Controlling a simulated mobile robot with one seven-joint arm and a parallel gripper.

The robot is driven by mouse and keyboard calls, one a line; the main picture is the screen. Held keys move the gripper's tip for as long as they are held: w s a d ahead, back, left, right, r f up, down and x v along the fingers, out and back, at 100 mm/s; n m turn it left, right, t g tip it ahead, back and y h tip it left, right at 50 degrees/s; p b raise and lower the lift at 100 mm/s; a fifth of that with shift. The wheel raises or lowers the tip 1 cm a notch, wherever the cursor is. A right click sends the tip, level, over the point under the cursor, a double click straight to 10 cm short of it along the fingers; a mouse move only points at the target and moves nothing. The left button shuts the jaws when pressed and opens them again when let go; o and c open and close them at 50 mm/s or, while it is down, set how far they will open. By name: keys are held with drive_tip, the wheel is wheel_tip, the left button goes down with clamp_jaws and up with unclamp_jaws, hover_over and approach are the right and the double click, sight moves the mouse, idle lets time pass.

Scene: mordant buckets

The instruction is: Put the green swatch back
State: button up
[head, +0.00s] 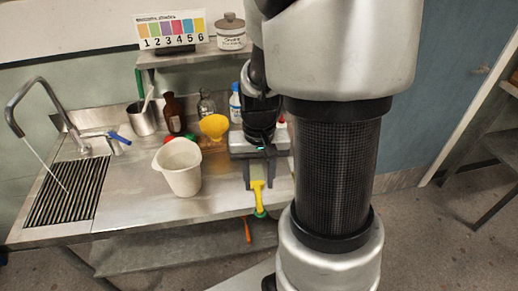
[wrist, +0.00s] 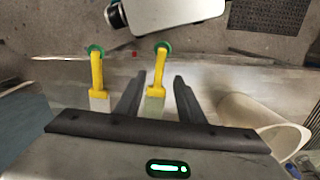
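Two yellow-handled pieces with green ring ends lie near the table's front edge. One handle (wrist: 158,72) is between my gripper's fingers (wrist: 158,78) in the wrist view, with a pale greenish swatch (wrist: 153,106) at its near end. This handle (head: 257,195) also shows below my gripper (head: 259,172) in the head view. The fingers stand apart, with visible gaps beside the handle. The other yellow handle (wrist: 97,72) lies to the left in the wrist view, with a pale swatch end (wrist: 99,103); my arm seems to hide it in the head view.
A white bucket (head: 180,170) stands left of my gripper. Behind it are a yellow funnel-like cup (head: 214,126), a brown bottle (head: 174,113) and a metal beaker (head: 142,118). A numbered colour card (head: 172,30) and lidded crock (head: 231,33) stand on the shelf.

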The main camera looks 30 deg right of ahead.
wheel_tip(320, 180, up, 11)
drive_tip(key=p, duration=0.1)
idle(0.5)
drive_tip(key=s+a+r+n+t+p, duration=0.2)
drive_tip(key=s+a+r+t, duration=0.1)
drive_tip(key=r, duration=0.4)
drive_tip(key=s+a+r+n+t+p, duration=0.2)
drive_tip(key=s+a+r, duration=0.2)
drive_tip(key=r, duration=0.3)
drive_tip(key=shift+a+t, duration=0.4)
drive_tip(key=shift+a, duration=0.5)
